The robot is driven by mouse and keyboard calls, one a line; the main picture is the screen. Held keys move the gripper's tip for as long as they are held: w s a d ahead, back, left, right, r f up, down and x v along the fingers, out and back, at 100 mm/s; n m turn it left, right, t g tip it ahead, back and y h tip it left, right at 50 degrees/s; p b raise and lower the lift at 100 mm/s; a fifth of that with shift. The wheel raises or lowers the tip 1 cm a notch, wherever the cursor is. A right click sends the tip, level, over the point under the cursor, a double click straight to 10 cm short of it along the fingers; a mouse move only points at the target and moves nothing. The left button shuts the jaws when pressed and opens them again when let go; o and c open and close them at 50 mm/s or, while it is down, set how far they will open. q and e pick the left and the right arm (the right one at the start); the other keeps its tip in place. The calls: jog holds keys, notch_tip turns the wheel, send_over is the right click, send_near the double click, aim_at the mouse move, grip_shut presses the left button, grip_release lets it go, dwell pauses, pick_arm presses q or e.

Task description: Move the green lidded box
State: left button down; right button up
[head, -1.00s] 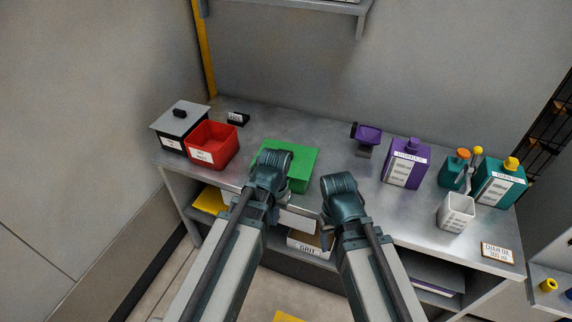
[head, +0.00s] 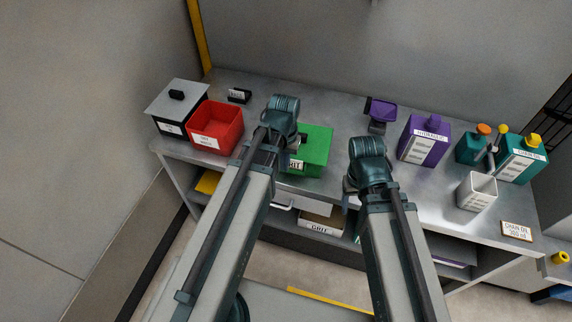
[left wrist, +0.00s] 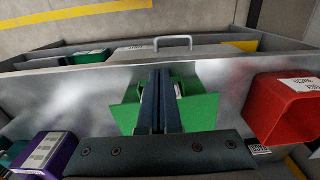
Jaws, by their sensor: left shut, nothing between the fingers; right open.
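The green lidded box (head: 318,148) stands on the grey workbench, with a white label on its front and a dark part on its top. My left arm hides its left side in the head view. My left gripper (left wrist: 160,74) is shut and empty; its fingers are in front of the green box (left wrist: 200,112) in the left wrist view. I cannot tell whether they touch it. My right gripper (head: 352,188) is open, to the right of the box near the bench's front edge. Its fingertips are mostly hidden by the wrist.
A red bin (head: 216,128) and a black box with a grey lid (head: 172,106) stand left.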

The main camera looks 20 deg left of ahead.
pick_arm(q)
jog(key=w+f+b, duration=0.4)
jog(key=f+b, duration=0.4)
jog(key=f, duration=0.1)
jog(key=shift+b, duration=0.3)
jog(key=w, duration=3.1)
jog(key=shift+w+d, duration=0.35)
jog(key=shift+s, duration=0.1)
